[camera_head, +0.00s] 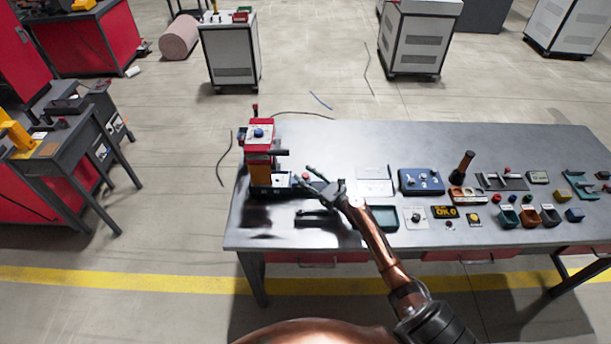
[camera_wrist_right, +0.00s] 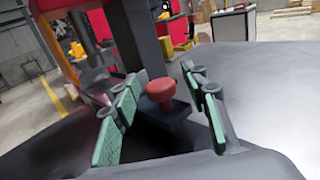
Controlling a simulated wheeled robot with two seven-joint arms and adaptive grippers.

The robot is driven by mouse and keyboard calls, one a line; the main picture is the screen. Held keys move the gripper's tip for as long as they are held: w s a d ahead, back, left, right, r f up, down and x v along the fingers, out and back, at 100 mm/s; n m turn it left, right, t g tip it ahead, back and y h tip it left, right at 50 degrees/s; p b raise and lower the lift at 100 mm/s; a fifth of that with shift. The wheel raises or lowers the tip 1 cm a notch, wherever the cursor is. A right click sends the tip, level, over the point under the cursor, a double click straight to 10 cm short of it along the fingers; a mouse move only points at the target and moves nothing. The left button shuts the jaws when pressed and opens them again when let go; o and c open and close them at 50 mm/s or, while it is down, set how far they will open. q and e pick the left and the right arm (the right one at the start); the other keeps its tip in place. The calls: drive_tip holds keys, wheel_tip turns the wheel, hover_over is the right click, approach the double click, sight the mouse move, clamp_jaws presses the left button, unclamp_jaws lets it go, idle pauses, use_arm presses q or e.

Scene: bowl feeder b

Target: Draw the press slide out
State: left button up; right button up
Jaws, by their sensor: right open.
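The press (camera_head: 259,150) stands at the left end of the grey table, with a red upper body and a blue knob on top. Its slide (camera_head: 284,186) sits low at the press's base, dark, with a small red knob (camera_head: 306,176) at its right end. In the right wrist view the red knob (camera_wrist_right: 160,90) stands on a dark block between the fingers. My right gripper (camera_head: 302,174) is open, its green-padded fingers on either side of the knob; I cannot tell whether either touches it. My left gripper is not in view.
A blue panel (camera_head: 421,181), an orange display (camera_head: 444,212) and several small coloured bins (camera_head: 508,218) fill the table's right half. A dark fixture (camera_head: 318,217) lies in front of the press. The table's back strip (camera_head: 400,140) is clear.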

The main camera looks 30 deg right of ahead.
clamp_jaws()
idle(0.6)
